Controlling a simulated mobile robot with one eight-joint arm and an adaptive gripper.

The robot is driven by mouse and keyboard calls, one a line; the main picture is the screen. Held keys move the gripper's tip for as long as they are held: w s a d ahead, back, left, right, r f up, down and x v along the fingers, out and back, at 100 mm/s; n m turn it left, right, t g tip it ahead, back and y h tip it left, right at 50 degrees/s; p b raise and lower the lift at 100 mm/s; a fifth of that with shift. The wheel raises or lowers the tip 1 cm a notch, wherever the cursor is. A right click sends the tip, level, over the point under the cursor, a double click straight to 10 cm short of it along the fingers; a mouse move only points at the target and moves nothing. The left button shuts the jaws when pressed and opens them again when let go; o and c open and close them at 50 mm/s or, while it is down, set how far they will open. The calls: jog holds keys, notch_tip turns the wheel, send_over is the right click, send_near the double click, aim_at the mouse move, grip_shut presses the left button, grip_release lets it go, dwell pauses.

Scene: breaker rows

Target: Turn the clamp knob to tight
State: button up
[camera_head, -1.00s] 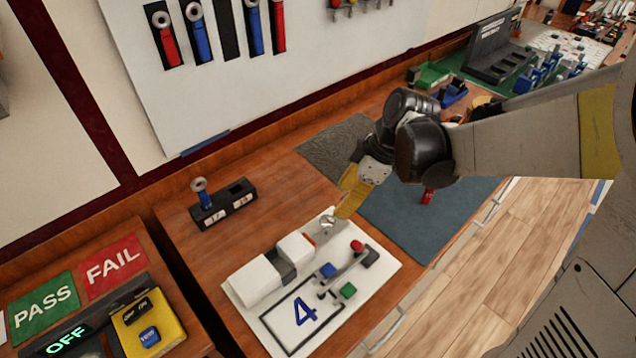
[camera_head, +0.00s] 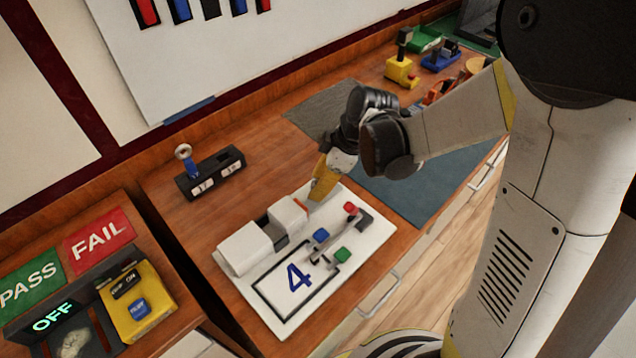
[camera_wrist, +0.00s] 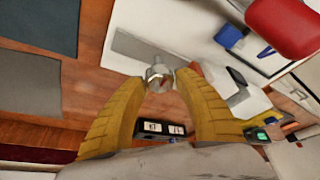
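The clamp knob (camera_wrist: 159,77) is a small silvery round piece with a red mark, seen in the wrist view at the edge of the white fixture plate (camera_wrist: 128,62). My gripper (camera_wrist: 163,80) has its two yellow fingers spread, one on each side of the knob. The fingertips are very close to it; I cannot tell whether they touch. In the head view my gripper (camera_head: 318,196) points down at the back edge of the plate (camera_head: 375,238), beside a white block (camera_head: 287,214), and hides the knob. The plate is marked with a blue 4.
The plate carries red (camera_head: 350,208), blue (camera_head: 321,235) and green (camera_head: 342,255) parts. A black holder (camera_head: 213,172) with a blue-handled tool stands behind at left. PASS and FAIL pads and a yellow switch box (camera_head: 140,303) are farther left. A blue-grey mat (camera_head: 425,185) lies at right.

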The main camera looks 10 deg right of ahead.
jog(key=c, duration=0.6)
jog(key=shift+m, duration=0.4)
jog(key=m+t, duration=0.1)
jog(key=m, duration=0.1)
jog(key=m+t+h, duration=0.1)
jog(key=m, duration=0.2)
jog(key=shift+b, duration=0.3)
jog(key=m+h, duration=0.1)
jog(key=m, duration=0.2)
jog(key=m+t+h, duration=0.1)
jog(key=m, duration=0.2)
jog(key=shift+m, duration=0.3)
jog(key=m+h, duration=0.1)
jog(key=m, duration=0.2)
jog(key=m+h+b, duration=0.1)
jog(key=m+h, duration=0.1)
jog(key=m, duration=0.2)
jog(key=shift+d, duration=0.1)
jog(key=m+h, duration=0.1)
jog(key=m, duration=0.2)
jog(key=m+g, duration=0.1)
jog(key=m, duration=0.2)
jog(key=shift+g+h+b, duration=0.3)
jog(key=shift+h, duration=0.1)
jog(key=shift+m, duration=0.3)
